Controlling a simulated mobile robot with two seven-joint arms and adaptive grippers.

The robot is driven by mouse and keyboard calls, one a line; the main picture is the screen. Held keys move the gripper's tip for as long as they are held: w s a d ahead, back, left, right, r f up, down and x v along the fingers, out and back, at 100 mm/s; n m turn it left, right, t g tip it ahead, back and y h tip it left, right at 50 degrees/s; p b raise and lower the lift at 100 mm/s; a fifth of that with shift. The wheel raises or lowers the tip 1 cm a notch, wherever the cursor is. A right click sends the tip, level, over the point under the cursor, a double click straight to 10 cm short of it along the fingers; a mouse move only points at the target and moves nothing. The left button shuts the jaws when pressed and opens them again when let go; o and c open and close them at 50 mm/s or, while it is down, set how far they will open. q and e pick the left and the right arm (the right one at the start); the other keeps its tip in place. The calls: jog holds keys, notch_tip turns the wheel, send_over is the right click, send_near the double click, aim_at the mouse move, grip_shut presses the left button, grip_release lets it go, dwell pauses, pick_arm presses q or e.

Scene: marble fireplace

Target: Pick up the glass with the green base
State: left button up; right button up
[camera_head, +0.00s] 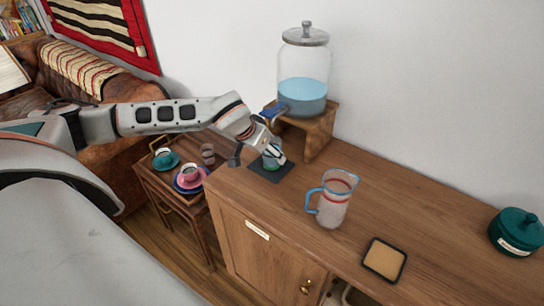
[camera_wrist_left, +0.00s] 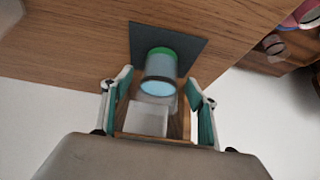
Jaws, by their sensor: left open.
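The glass with the green base (camera_head: 272,157) stands on a dark square mat (camera_head: 270,175) at the left end of the wooden cabinet top. My left gripper (camera_head: 258,156) is at the glass and hides part of it. In the left wrist view, the glass (camera_wrist_left: 160,70) shows its green band at the far end and a pale blue round face nearer me. The left gripper (camera_wrist_left: 158,84) is open there, with one finger on each side of the line to the glass. I cannot tell whether a finger touches it. My right gripper is not in view.
A glass dispenser with blue liquid (camera_head: 303,85) stands on a wooden stand (camera_head: 321,135) close behind the gripper. A blue-handled pitcher (camera_head: 333,200), a tan-topped square tray (camera_head: 384,260) and a green lidded pot (camera_head: 516,232) stand rightward. A lower side table with cups (camera_head: 190,176) is at left.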

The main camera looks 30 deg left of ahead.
pick_arm(q)
jog(key=x, duration=0.2)
jog(key=shift+w+f, duration=0.15)
jog(key=shift+f, duration=0.2)
jog(key=shift+w+f, duration=0.3)
jog(key=shift+f, duration=0.1)
jog(key=c, duration=1.5)
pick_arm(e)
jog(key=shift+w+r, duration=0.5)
pick_arm(q)
jog(key=shift+r, duration=0.1)
jog(key=shift+r, duration=0.1)
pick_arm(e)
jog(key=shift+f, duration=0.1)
